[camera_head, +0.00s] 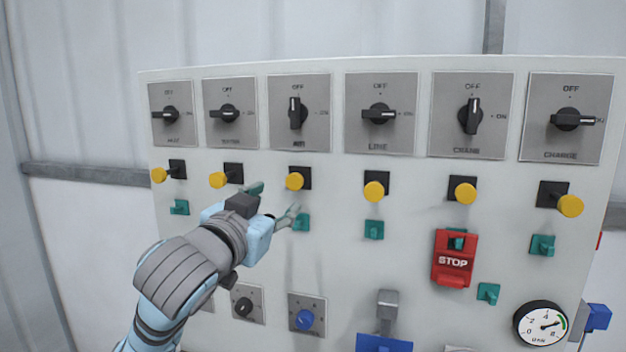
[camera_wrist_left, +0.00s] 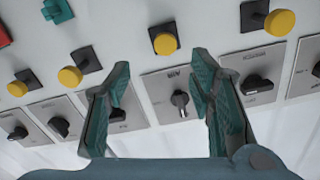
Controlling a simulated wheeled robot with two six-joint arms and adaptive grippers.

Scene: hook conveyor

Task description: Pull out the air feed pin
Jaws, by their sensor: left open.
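The yellow-knobbed pin (camera_head: 295,181) in the third column sits on a black square base on the pale panel (camera_head: 340,200). Above it is a switch plate whose label seems to read AIR (camera_head: 299,112). My left gripper (camera_head: 275,203) is open, just below and left of that yellow knob. In the left wrist view, turned upside down, the same yellow knob (camera_wrist_left: 165,43) shows beyond the gap between the open fingers (camera_wrist_left: 162,72), with nothing between them. Contact with the panel cannot be told. My right gripper is in neither view.
Yellow knobs flank it on both sides, including one at left (camera_head: 218,180) and one at right (camera_head: 374,191). A green clip (camera_head: 302,222) lies below the pin, close to a fingertip. A red STOP cover (camera_head: 454,260) and a gauge (camera_head: 541,324) are further right.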

